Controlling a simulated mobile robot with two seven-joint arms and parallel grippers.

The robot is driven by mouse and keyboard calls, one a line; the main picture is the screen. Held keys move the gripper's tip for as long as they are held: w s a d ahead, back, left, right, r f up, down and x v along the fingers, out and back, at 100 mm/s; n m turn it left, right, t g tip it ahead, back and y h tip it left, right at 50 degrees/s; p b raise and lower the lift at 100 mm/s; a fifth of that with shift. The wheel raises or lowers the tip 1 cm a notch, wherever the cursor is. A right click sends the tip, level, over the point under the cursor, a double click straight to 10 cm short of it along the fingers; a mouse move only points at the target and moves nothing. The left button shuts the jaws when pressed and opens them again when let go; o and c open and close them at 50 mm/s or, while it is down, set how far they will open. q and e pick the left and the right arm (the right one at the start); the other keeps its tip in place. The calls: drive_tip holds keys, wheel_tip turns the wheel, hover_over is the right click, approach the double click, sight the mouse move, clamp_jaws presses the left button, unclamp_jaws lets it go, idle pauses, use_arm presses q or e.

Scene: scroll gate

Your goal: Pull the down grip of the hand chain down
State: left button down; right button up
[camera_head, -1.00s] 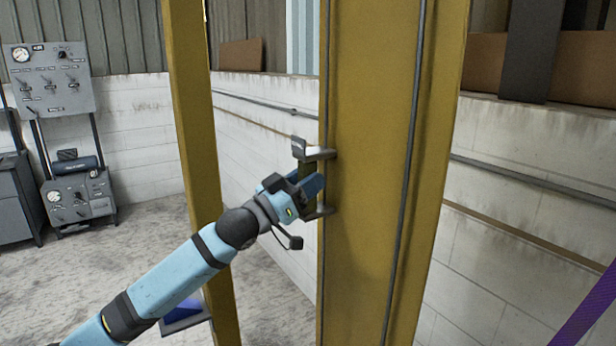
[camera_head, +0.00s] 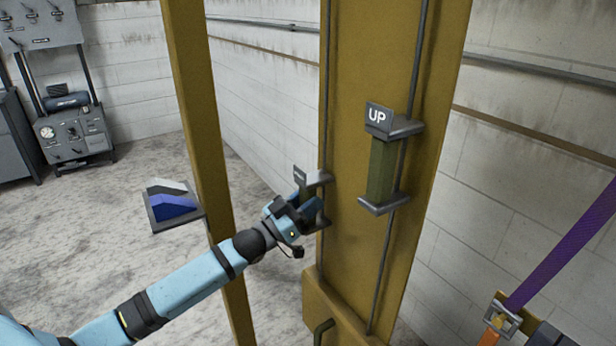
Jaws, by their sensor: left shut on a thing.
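My left gripper (camera_head: 308,208) is shut on the down grip (camera_head: 315,181), a dark handle with flat end plates and a small label plate on top. The grip sits on the left strand of the hand chain, at the left edge of the wide yellow post (camera_head: 365,60). My fingers hide much of its middle, and its label is too small to read. The up grip (camera_head: 381,172), olive green with a plate reading "UP", hangs on the right strand (camera_head: 411,80), a little higher than the down grip. My right gripper is not in view.
A thin yellow post (camera_head: 200,120) stands left of the wide one. A yellow box (camera_head: 340,312) with a handle is at the wide post's foot. A blue and grey wedge (camera_head: 172,203) lies on the floor. A purple strap (camera_head: 565,245) runs at the right.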

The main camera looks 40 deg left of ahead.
use_arm(q)
wheel_tip(320, 180, down, 17)
drive_tip(key=b, duration=0.6)
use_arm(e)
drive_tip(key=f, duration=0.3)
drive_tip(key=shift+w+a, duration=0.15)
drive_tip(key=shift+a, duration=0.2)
use_arm(q)
drive_tip(key=shift+s+d+f, duration=0.1)
drive_tip(key=shift+d+f, duration=0.05)
drive_tip(key=shift+f, duration=0.05)
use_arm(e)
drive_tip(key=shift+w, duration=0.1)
use_arm(q)
drive_tip(key=c, duration=0.8)
unclamp_jaws()
drive_tip(key=shift+o, duration=0.2)
drive_tip(key=shift+r, duration=0.15)
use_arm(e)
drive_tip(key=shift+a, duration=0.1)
use_arm(q)
drive_tip(key=v, duration=1.3)
drive_tip(key=shift+s+a, duration=0.3)
drive_tip(key=shift+a, duration=0.05)
